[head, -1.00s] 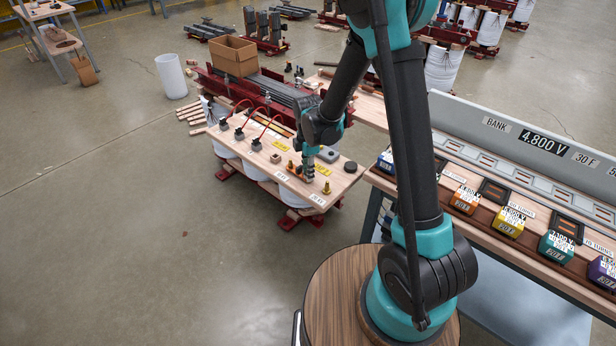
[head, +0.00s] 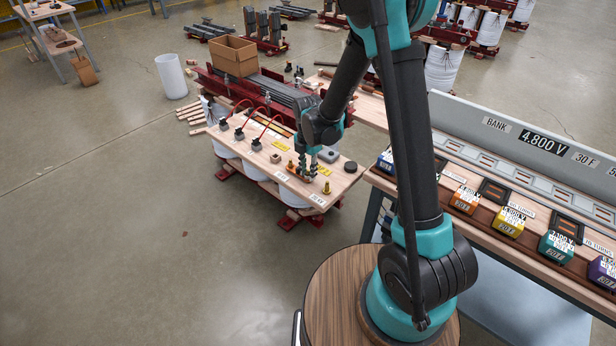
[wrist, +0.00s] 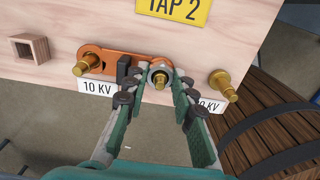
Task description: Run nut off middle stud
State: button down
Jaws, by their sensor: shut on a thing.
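The middle stud (wrist: 159,84) stands in the wooden board, with a grey nut (wrist: 159,72) around it. My gripper (wrist: 162,80) reaches over the stud, a fingertip on each side, shut on the nut. It also shows low over the board in the head view (head: 307,174). A copper link (wrist: 122,62) lies flat between the left brass stud (wrist: 84,66) and the middle stud, with a dark block on it beside the nut. The right brass stud (wrist: 222,86) is bare of the link. How far the nut sits up the thread cannot be told.
A yellow TAP 2 label (wrist: 175,9) and 10 KV labels (wrist: 98,87) mark the board. A small square wooden socket (wrist: 30,49) stands at left. The head view shows a dark round puck (head: 350,167), a grey block (head: 329,155) and red-wired terminals (head: 239,134).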

jog(key=n, duration=0.3)
jog(key=shift+n, duration=0.4)
jog(key=n, duration=0.4)
jog(key=shift+n, duration=0.3)
jog(key=c, duration=1.2)
grip_release()
notch_tip(320, 180, up, 12)
jog(key=shift+c, duration=0.4)
